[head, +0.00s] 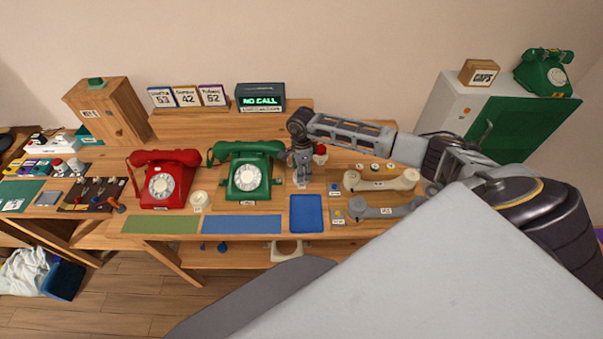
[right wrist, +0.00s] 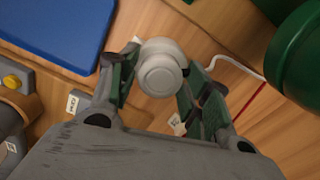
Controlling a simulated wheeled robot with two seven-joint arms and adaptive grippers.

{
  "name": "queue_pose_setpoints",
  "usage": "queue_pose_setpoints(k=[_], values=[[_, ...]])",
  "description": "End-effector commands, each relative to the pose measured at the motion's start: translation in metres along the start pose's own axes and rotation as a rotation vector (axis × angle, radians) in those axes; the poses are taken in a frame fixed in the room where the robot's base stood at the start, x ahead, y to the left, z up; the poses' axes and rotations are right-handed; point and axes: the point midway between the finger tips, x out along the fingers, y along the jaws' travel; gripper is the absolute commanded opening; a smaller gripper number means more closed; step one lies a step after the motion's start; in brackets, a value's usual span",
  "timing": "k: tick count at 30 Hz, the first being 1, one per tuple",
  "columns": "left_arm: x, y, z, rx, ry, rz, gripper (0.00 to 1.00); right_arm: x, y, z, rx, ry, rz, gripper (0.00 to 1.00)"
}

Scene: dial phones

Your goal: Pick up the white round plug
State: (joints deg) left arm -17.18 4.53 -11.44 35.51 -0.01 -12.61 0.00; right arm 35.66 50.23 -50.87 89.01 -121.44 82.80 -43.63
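The white round plug (right wrist: 160,70) is between the two fingertips of my right gripper (right wrist: 161,76) in the right wrist view, and both fingers appear to touch its sides. In the head view my right gripper (head: 302,178) points down at the table just right of the green dial phone (head: 246,170). The plug is small and mostly hidden by the fingers there. My left gripper is not in view.
A blue mat (head: 307,213) lies in front of the right gripper. A red dial phone (head: 163,178) and a white round piece (head: 199,200) are further left. A cream handset (head: 381,181) and a grey handset (head: 385,210) lie to the right. A thin cord (right wrist: 238,67) runs beside the fingers.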

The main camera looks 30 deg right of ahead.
Motion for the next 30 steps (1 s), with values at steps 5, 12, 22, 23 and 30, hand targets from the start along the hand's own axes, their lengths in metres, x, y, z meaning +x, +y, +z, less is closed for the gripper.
queue_pose_setpoints(k=[5,12,22,23,30], values=[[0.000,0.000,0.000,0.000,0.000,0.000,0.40,0.000,0.000,0.000,0.000,0.000,0.000,0.21],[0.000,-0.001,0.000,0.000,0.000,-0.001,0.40,-0.001,0.000,0.000,0.000,0.000,-0.001,0.21],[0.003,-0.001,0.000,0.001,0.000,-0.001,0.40,-0.018,-0.001,0.000,0.000,-0.001,-0.004,0.21],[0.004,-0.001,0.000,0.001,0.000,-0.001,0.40,-0.021,-0.001,0.000,0.000,-0.001,-0.003,0.21],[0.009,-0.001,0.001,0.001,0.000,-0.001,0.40,-0.056,-0.001,0.000,-0.001,-0.001,-0.004,0.21]])
